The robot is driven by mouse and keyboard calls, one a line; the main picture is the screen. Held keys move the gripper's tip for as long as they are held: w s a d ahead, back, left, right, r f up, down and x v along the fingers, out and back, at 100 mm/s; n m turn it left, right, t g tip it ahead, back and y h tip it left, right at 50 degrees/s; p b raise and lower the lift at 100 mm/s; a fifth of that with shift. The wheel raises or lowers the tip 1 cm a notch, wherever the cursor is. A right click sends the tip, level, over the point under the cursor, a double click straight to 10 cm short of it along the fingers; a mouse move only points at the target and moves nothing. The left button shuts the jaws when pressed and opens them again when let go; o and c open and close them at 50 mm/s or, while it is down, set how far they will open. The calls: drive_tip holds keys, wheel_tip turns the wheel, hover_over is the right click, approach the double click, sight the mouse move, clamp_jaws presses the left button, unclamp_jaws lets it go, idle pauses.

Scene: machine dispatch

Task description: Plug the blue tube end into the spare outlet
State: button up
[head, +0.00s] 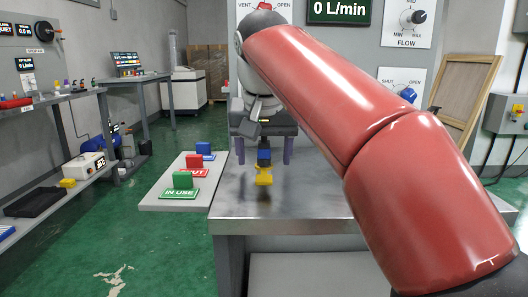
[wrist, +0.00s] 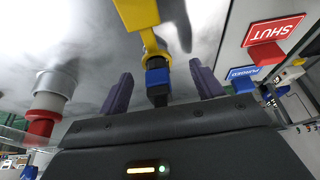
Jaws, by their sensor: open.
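My gripper (head: 264,161) is over the metal bench, its two purple fingers spread apart. In the wrist view my gripper (wrist: 160,69) has a blue piece with a black end, which looks like the blue tube end (wrist: 157,76), between its fingers, with a gap on each side. The blue piece (head: 264,155) sits at a yellow holder (head: 264,177), which also shows in the wrist view (wrist: 138,14). A white cylinder with a red ring (wrist: 47,105) stands at the left of the wrist view; whether it is an outlet I cannot tell. My arm hides much of the panel.
The metal bench (head: 300,205) is mostly bare. A side shelf (head: 160,190) holds a green IN USE tag (head: 180,193), a red SHUT tag (head: 197,172) and a blue tag. A panel with VENT, FLOW (head: 408,20) and SHUT/OPEN knobs stands behind. Shelving is at the left.

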drive_tip(key=shift+r+p, duration=1.25)
drive_tip(key=shift+r, duration=0.15)
drive_tip(key=shift+r+p, duration=0.5)
drive_tip(key=shift+r, duration=0.85)
